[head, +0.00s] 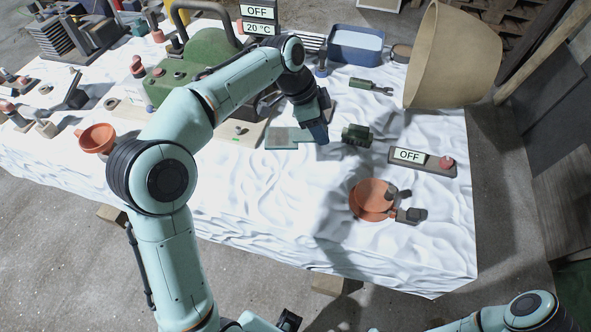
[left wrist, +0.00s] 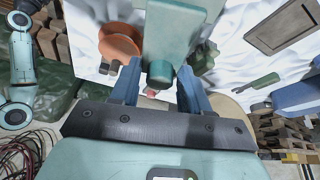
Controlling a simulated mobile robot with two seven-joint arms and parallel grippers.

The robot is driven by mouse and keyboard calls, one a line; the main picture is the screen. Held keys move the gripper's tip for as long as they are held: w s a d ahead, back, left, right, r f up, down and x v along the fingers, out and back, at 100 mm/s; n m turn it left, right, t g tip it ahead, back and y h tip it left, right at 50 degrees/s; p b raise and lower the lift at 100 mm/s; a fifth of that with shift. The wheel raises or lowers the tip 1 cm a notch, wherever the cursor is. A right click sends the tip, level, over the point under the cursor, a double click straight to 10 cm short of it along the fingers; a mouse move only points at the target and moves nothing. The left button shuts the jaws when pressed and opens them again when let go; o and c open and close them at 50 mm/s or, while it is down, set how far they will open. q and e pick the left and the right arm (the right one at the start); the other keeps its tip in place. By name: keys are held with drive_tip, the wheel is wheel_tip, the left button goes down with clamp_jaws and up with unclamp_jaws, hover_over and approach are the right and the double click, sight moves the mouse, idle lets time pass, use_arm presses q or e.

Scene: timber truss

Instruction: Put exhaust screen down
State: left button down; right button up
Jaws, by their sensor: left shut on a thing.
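My left gripper (head: 318,128) is shut over the white-covered table. In the left wrist view its two blue fingers (left wrist: 160,92) close on the rounded end of a teal piece, which I take to be the exhaust screen (left wrist: 172,32). In the head view the screen shows as a flat grey-green plate (head: 283,138) just left of the fingertips. It looks level and close to the cloth; I cannot tell whether it touches. The fingers hide its gripped end.
A green machine (head: 193,65) stands behind and left. A large beige tub (head: 455,55) is at the back right. The front cloth (head: 270,210) is clear.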

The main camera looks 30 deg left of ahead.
use_arm(q)
drive_tip(key=r+m, duration=0.1)
drive_tip(key=r, duration=0.1)
drive_tip(key=s+r+m+g, duration=0.1)
drive_tip(key=r, duration=0.1)
drive_tip(key=shift+r+m, duration=0.1)
drive_tip(key=shift+m, duration=0.2)
drive_tip(key=shift+s+r+m, duration=0.1)
drive_tip(key=shift+m, duration=0.2)
wheel_tip(320, 180, down, 15)
drive_tip(key=b, duration=0.2)
drive_tip(key=shift+s+r+b, duration=0.15)
drive_tip(key=shift+r+b, duration=0.05)
drive_tip(key=shift+b, duration=0.15)
drive_tip(key=shift+f, duration=2.45)
use_arm(e)
drive_tip(key=shift+s+f, duration=0.55)
drive_tip(key=shift+f, duration=0.3)
drive_tip(key=shift+s+f, duration=0.55)
drive_tip(key=shift+f, duration=0.3)
use_arm(q)
drive_tip(key=shift+f+b, duration=0.2)
drive_tip(key=shift+b, duration=0.1)
drive_tip(key=c, duration=0.5)
unclamp_jaws()
use_arm(e)
drive_tip(key=shift+f, duration=0.15)
use_arm(q)
drive_tip(key=shift+r, duration=0.1)
